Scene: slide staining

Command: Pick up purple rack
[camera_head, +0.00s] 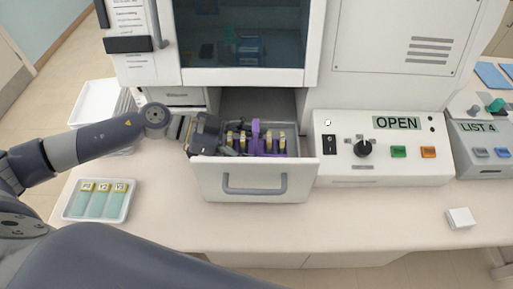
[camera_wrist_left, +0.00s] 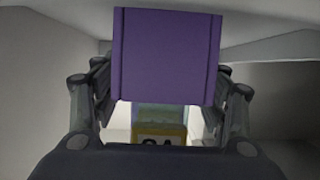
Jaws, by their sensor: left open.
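The purple rack (camera_head: 256,138) stands in the open white drawer (camera_head: 214,180) and holds several yellow-labelled slides (camera_head: 282,142). My left gripper (camera_head: 218,138) is at the left end of the rack, low over the drawer. In the left wrist view, a purple upright part of the rack (camera_wrist_left: 167,55) fills the space ahead between the open fingers (camera_wrist_left: 163,100). A yellow-labelled slide (camera_wrist_left: 158,134) shows below it, its label partly cut off. Finger contact with the rack cannot be made out. My right gripper is not in view.
The drawer sits under a dark-windowed machine (camera_head: 240,45). A control box reading OPEN (camera_head: 340,165) stands right of it. A white tray with three labelled slides (camera_head: 98,217) lies at left, near white stacked trays (camera_head: 92,100). The counter front (camera_head: 380,220) is mostly clear.

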